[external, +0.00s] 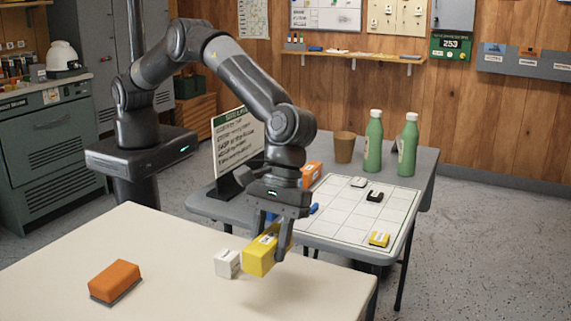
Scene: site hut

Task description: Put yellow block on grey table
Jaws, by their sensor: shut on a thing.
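A yellow block (259,257) is held in my gripper (271,236), which is shut on it. The block hangs tilted above the cream table (180,245) in front, near its far right edge. A shadow lies on the tabletop below it. The grey table (428,160) stands behind and to the right, with a white gridded sheet (340,222) on its top. My gripper is on the near side of the grey table.
An orange block (115,281) and a white block (227,263) are on the cream table. The grey table bears two green bottles (374,142) (408,146), a brown cup (344,147), an upright sign (237,145), an orange box (312,173) and small pieces on the grid.

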